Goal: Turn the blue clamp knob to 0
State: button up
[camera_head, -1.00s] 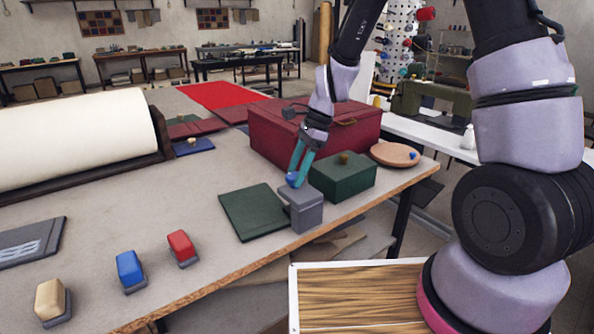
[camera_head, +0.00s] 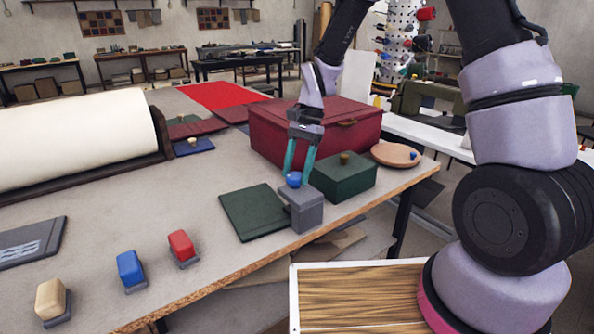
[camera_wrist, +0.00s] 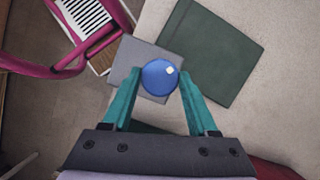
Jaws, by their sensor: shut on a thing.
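The blue clamp knob (camera_head: 294,179) is a round ball on top of a grey clamp block (camera_head: 306,212) at the table's front edge. In the wrist view the knob (camera_wrist: 160,77) shows a small white mark at its upper right, and the grey block (camera_wrist: 132,62) lies under it. My gripper (camera_head: 297,174) reaches down from above with its teal fingers on either side of the knob. In the wrist view my gripper (camera_wrist: 158,85) is shut on the knob. No number or scale is readable.
A dark green flat cover (camera_head: 253,211) lies left of the block. A green box (camera_head: 342,180) and a large red box (camera_head: 270,135) stand close behind and right. Red (camera_head: 181,246), blue (camera_head: 130,268) and cream (camera_head: 50,299) blocks stand at the front left.

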jog(key=n, duration=0.2)
jog(key=n+h, duration=0.1)
jog(key=n, duration=0.1)
jog(key=shift+a+n+g+h, duration=0.15)
jog(key=shift+n+g+h, duration=0.15)
jog(key=shift+g, duration=0.1)
jog(key=n+h, duration=0.1)
jog(key=n, duration=0.1)
jog(key=shift+a+n, duration=0.1)
jog(key=shift+n, duration=0.3)
jog(key=n+h, duration=0.1)
jog(key=n, duration=0.2)
jog(key=n+h, duration=0.1)
jog(key=n, duration=0.2)
jog(key=shift+a+n, duration=0.15)
jog(key=shift+n, duration=0.15)
jog(key=shift+t+h, duration=0.3)
jog(key=o, duration=1.4)
jog(key=shift+c, duration=0.2)
jog(key=v, duration=1)
jog(key=shift+w+r, duration=0.2)
jog(key=shift+r, duration=0.15)
